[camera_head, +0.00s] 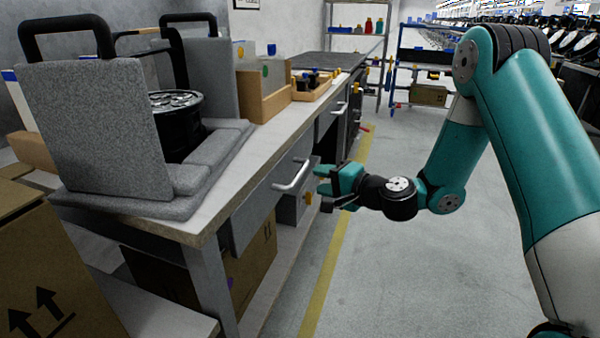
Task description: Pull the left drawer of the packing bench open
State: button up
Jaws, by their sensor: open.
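The packing bench (232,190) runs away from me along the left, with a pale top and grey drawers under its edge. The left drawer (254,208) is the nearer grey front and looks shut. Its silver bar handle (293,178) stands out from the front. My gripper (322,188) is just right of the handle, its fingers pointing left towards it. The jaws are open, with one finger higher and one lower. Nothing shows between them. A small gap seems to lie between the fingertips and the handle, but I cannot tell exactly.
Grey foam packing (95,125) with a black par can (178,130) sits on the bench's near end. A cardboard box (45,270) stands at lower left, another (255,260) under the bench. A farther drawer handle (339,109) lies beyond. The floor right of the yellow line (325,275) is clear.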

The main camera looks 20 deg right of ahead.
aim_at(302, 174)
jog(key=x, duration=0.7)
jog(key=shift+w+a+f, duration=0.1)
jog(key=shift+w+a, duration=0.1)
jog(key=shift+w, duration=0.1)
grip_shut()
